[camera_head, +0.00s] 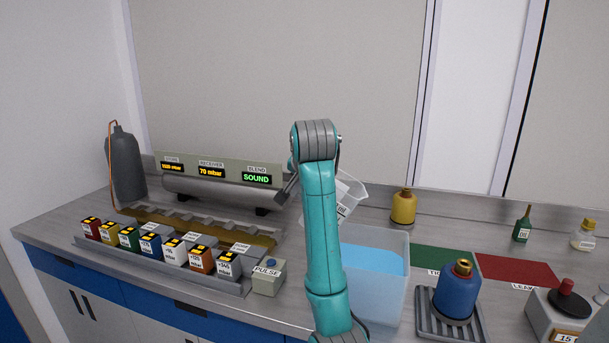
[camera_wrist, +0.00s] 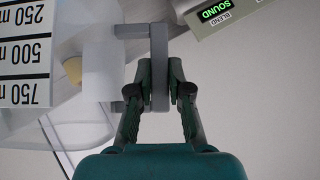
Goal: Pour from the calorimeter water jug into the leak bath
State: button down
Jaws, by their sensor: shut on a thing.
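The calorimeter water jug (camera_head: 352,192) is whitish and translucent, with a volume label. In the head view it is tilted above the back left of the leak bath, partly behind my arm. The leak bath (camera_head: 402,312) is a clear tub with light blue water in it, its left side hidden by my arm. In the wrist view my gripper (camera_wrist: 158,92) is shut on the jug's grey handle (camera_wrist: 158,68); the jug's label (camera_wrist: 25,50) shows at the left. My gripper is hidden behind my arm in the head view. No pouring stream shows.
A yellow bottle (camera_head: 403,207) stands behind the bath. A blue bottle (camera_head: 455,291) on a ridged tray (camera_head: 424,322) stands close to its right. A pulse box (camera_head: 268,279) and several coloured blocks are on the left.

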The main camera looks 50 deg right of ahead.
jog(key=f+g, duration=0.1)
jog(key=f+n+g+h, duration=0.1)
jog(key=f, duration=0.1)
jog(key=shift+w+a+f+n+g, duration=0.1)
jog(key=shift+w+f+n+g, duration=0.1)
jog(key=shift+f+n+g, duration=0.15)
jog(key=shift+s+f+n+g+h, duration=0.2)
jog(key=shift+f+g, duration=0.2)
jog(key=shift+f, duration=0.25)
jog(key=shift+s+f+n+g+h, duration=0.15)
jog(key=shift+f+g, duration=0.2)
jog(key=shift+f, duration=0.3)
